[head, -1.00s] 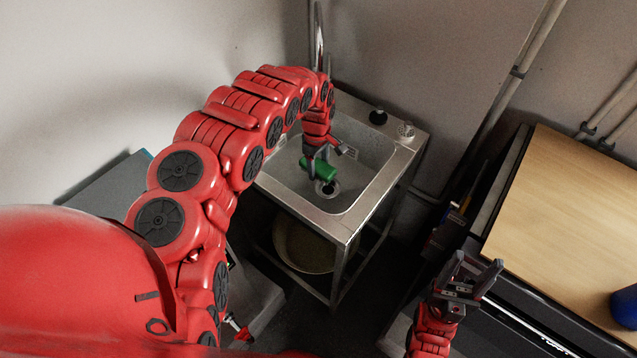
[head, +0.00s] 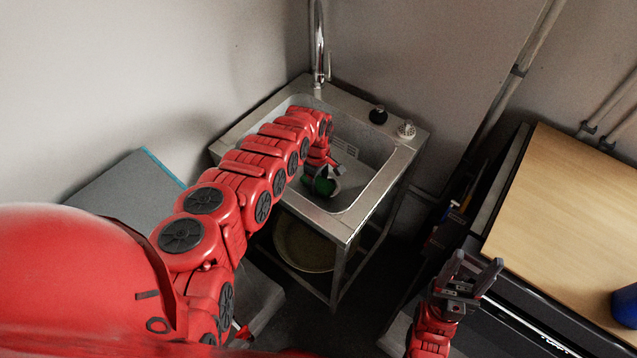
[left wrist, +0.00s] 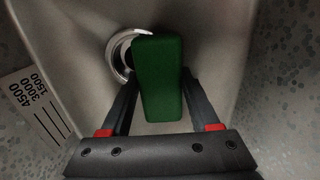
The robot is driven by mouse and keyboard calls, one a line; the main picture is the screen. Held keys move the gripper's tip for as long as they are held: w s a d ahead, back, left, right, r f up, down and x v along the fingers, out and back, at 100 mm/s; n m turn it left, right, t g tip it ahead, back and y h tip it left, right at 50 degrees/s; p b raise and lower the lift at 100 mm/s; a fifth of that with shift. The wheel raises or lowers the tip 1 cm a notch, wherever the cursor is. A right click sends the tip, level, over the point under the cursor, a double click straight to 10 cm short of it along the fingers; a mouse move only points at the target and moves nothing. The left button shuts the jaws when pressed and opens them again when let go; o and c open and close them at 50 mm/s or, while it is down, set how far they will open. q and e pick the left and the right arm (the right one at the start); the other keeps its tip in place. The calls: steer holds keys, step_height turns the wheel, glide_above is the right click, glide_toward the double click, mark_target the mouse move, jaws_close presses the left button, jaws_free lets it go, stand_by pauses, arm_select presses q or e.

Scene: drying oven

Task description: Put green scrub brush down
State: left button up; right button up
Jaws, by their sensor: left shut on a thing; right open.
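The green scrub brush (head: 324,186) is down inside the sink basin (head: 372,147), close to the drain. In the left wrist view the brush (left wrist: 159,78) shows as a green block between the fingers, with the round metal drain (left wrist: 124,52) partly hidden behind it. My left gripper (left wrist: 160,95) is shut on the brush; in the head view the left gripper (head: 320,175) reaches down into the basin. Whether the brush touches the basin floor I cannot tell. My right gripper (head: 468,278) is open and empty, off to the right of the sink.
The faucet (head: 318,45) stands at the sink's back edge. A round basin (head: 303,246) is on the shelf below. A wooden-topped surface (head: 570,210) is at right.

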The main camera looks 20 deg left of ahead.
mark_target(318, 181)
arm_select(q)
steer(key=shift+f, duration=0.15)
steer(key=o, duration=1.2)
steer(key=shift+r, duration=0.65)
step_height(318, 181, up, 11)
steer(key=shift+a, duration=0.2)
